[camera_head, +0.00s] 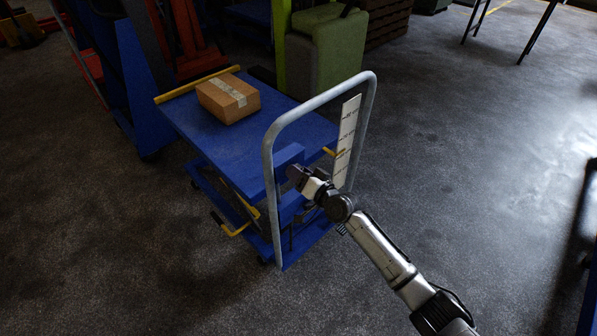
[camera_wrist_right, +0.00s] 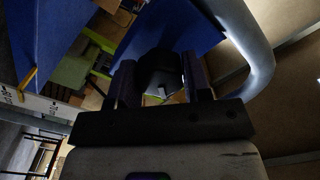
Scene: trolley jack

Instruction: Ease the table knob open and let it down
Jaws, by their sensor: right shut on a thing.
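The blue lift table (camera_head: 200,130) stands on the floor with its top raised above a blue base. A grey tubular handle (camera_head: 269,180) arches over its near end. My right gripper (camera_head: 297,176) is at this end, inside the handle's frame and beside the top's near edge. In the right wrist view, the black knob (camera_wrist_right: 160,70) sits between the two fingers of my right gripper (camera_wrist_right: 160,82), which are shut on it. In the head view the gripper hides the knob. My left gripper is not in view.
A cardboard box (camera_head: 228,98) with pale tape lies on the tabletop. A white marked scale (camera_head: 347,140) stands upright at the handle, with a yellow pointer (camera_head: 329,152) beside it. A green padded seat (camera_head: 325,45) stands behind.

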